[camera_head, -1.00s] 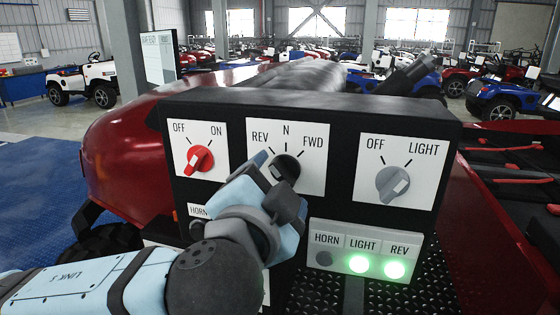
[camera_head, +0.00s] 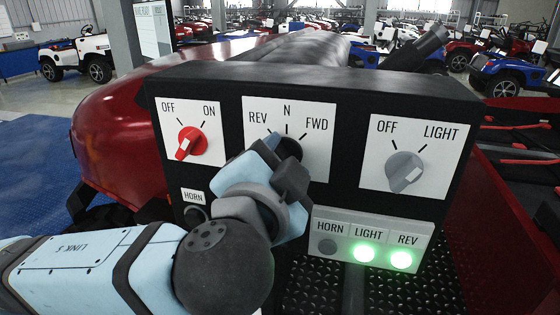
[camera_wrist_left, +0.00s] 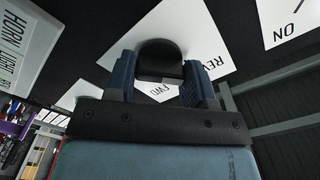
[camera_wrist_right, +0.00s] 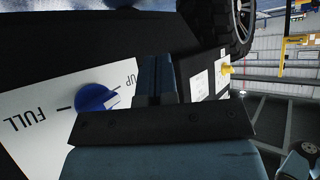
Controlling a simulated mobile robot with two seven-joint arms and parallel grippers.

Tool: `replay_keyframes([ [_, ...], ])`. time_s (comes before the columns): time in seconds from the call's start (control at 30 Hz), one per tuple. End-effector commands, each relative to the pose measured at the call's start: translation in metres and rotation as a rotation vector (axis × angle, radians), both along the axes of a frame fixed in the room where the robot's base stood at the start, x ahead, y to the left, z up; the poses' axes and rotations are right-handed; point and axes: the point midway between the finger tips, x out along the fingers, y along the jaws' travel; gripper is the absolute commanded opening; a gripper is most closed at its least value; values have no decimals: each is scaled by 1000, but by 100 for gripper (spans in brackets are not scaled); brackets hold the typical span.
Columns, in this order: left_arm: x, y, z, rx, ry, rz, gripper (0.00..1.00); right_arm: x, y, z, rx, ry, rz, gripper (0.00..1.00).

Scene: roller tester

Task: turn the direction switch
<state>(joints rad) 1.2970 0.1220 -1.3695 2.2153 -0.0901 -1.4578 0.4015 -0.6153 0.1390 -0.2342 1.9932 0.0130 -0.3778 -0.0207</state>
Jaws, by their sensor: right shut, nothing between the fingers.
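The direction switch is a round black knob (camera_head: 289,148) on a white plate (camera_head: 318,165) marked REV, N and FWD, in the middle of the black panel in the head view. My left gripper (camera_head: 279,158) is at this knob and partly covers it. In the left wrist view the knob (camera_wrist_left: 160,58) sits between the two fingers, which close on its sides. Its pointer direction is hidden. My right gripper (camera_wrist_right: 157,80) shows only in its wrist view. It is shut and empty, beside a blue knob (camera_wrist_right: 97,98) on a plate marked FULL and UP.
A red OFF/ON switch (camera_head: 191,142) is left of the direction switch and a grey light switch (camera_head: 405,171) right of it. Below, the lamp plate (camera_head: 372,228) has LIGHT and REV lit green and HORN dark. The HORN button (camera_head: 195,214) is beside my left wrist.

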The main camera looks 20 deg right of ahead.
Motion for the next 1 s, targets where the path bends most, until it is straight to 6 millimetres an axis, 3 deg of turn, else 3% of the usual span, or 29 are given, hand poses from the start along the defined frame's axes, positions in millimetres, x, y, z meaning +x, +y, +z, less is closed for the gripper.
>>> replay_keyframes([
  [0.37,1,0,-1,71,-47,2,25,0,0,-2,1,-1,1,0],
  [1.0,1,0,1,460,-310,3,25,0,1,-4,1,-2,1,0],
])
